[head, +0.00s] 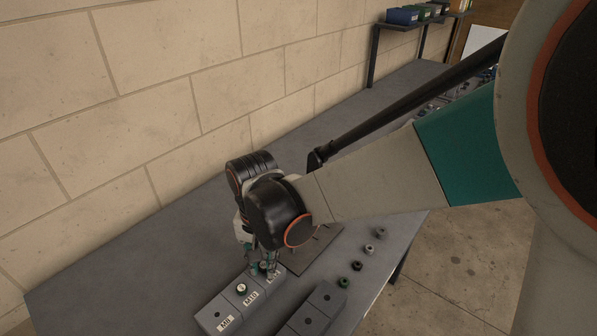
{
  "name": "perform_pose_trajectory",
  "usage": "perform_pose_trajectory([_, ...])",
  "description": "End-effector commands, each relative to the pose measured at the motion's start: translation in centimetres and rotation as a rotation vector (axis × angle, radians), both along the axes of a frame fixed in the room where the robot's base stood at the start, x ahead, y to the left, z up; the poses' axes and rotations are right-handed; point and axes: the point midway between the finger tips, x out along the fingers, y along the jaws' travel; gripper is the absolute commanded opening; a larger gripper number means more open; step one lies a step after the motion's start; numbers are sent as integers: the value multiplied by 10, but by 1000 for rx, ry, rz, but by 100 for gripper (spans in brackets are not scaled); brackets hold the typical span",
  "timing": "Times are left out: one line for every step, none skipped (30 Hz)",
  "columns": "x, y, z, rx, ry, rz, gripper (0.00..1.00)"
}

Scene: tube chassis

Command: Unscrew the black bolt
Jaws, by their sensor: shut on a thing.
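A row of grey blocks lies on the table, with labels that read M8 (225,322) and M10 (251,298). The label on the far block (275,280) is partly hidden by my gripper. My gripper (264,268) points down at the far end of this row and is shut on a small dark piece, apparently the black bolt. The fingers hide most of it, so its colour and how deep it sits are unclear. A small round bolt head (241,288) stands upright on the M10 block, apart from my gripper.
A second row of darker blocks with holes (308,319) lies to the right. Several small nuts or bolts (369,249) stand in a line near the table's right edge. A brown plate (322,246) lies behind my gripper. A brick wall (130,110) borders the table's left side.

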Motion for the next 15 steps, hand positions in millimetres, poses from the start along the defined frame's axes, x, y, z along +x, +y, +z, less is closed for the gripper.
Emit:
perform_pose_trajectory([-2, -1, 0, 0, 0, 57, 0])
perform_pose_trajectory([-2, -1, 0, 0, 0, 96, 0])
perform_pose_trajectory([-2, -1, 0, 0, 0, 147, 0])
perform_pose_trajectory([-2, -1, 0, 0, 0, 183, 0])
perform_pose_trajectory([-2, -1, 0, 0, 0, 217, 0])
perform_pose_trajectory([-2, -1, 0, 0, 0, 257, 0])
perform_pose_trajectory([-2, -1, 0, 0, 0, 282, 0])
perform_pose_trajectory([-2, -1, 0, 0, 0, 303, 0])
perform_pose_trajectory([-2, -1, 0, 0, 0, 324, 0])
perform_pose_trajectory([-2, -1, 0, 0, 0, 335, 0])
perform_pose_trajectory([-2, -1, 0, 0, 0, 342, 0])
perform_pose_trajectory([-2, -1, 0, 0, 0, 346, 0])
perform_pose_trajectory([-2, -1, 0, 0, 0, 347, 0])
perform_pose_trajectory([-2, -1, 0, 0, 0, 347, 0])
perform_pose_trajectory([-2, -1, 0, 0, 0, 346, 0])
